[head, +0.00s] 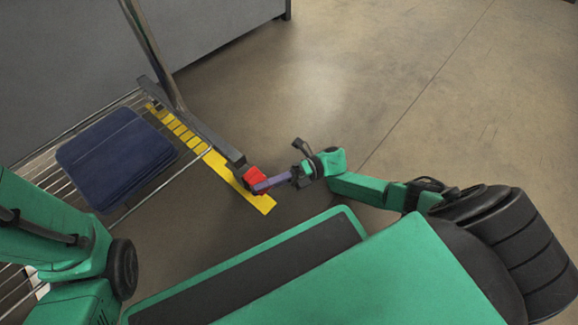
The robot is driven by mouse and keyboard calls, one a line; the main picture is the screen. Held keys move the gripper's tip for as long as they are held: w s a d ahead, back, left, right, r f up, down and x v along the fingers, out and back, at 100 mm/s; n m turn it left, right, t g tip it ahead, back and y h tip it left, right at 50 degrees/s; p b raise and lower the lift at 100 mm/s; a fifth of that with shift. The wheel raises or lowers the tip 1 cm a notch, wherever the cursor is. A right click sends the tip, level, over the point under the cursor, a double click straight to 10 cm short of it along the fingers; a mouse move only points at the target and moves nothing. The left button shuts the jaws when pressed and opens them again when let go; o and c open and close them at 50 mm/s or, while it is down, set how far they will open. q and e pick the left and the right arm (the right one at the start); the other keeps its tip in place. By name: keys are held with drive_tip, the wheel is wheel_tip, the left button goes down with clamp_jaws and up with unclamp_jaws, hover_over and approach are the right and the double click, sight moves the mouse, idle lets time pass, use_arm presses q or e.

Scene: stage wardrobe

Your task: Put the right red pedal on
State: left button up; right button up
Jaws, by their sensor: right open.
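The red pedal (253,174) is a small block at the near end of the dark foot bar (205,137) of an upright metal stand. It sits low, beside the yellow floor marking. My right gripper (259,187) reaches in from the right, and its purple-grey fingers end at the red pedal, overlapping its near side in the head view. It is open. I cannot tell whether the fingers touch the pedal. Part of the pedal is hidden behind them. My left arm shows at the left edge, but its gripper is out of view.
A folded dark blue item (115,157) lies on a wire rack (45,172) at the left. A yellow strip (228,178) runs along the floor beside the foot bar. A grey panel (215,25) stands at the back. The floor (400,80) at the upper right is clear.

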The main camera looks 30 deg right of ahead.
drive_tip(key=d, duration=0.5)
drive_tip(key=d+f, duration=0.1)
drive_tip(key=d, duration=0.2)
drive_tip(key=shift+d, duration=0.55)
